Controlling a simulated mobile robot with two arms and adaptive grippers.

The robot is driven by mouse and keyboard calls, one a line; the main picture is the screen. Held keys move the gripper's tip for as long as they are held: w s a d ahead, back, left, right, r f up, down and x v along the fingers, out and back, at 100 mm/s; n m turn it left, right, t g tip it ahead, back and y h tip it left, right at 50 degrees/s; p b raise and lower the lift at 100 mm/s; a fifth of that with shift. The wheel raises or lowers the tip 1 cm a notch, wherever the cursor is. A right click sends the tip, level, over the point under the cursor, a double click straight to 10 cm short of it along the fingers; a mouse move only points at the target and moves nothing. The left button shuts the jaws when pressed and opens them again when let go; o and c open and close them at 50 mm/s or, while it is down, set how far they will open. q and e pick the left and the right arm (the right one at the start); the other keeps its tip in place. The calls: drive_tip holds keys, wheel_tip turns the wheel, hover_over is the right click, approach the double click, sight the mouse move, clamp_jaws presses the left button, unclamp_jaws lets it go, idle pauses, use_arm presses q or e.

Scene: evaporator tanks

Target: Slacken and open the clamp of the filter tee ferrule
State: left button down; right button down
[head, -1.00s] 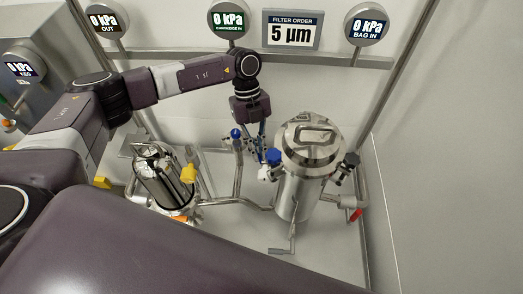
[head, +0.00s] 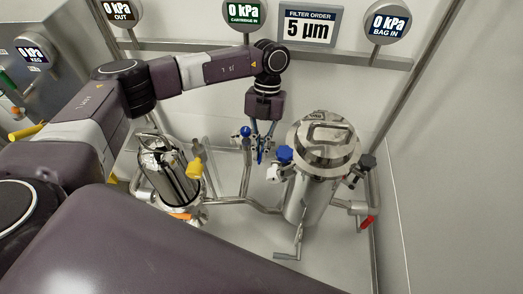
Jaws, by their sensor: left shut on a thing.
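My left gripper (head: 261,154) points down between the blue-knobbed valve on the pipe and the large steel filter vessel. Its thin fingers are shut on a small part that looks like the clamp of the filter tee ferrule. The fingers hide most of this part, so I cannot tell whether the clamp is tight or slack. A blue knob (head: 284,154) and a white fitting (head: 273,174) sit just right of the fingertips, at the vessel's side. My right gripper is not in view.
The large filter vessel (head: 308,195) stands close on the right and a smaller shiny vessel (head: 165,172) on the left. Steel pipes run between them. A blue-knobbed valve (head: 246,131) stands just left of the fingers. A red handle (head: 367,222) is at right.

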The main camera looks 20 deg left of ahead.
use_arm(q)
drive_tip(key=shift+w, duration=0.1)
drive_tip(key=c, duration=2.1)
unclamp_jaws()
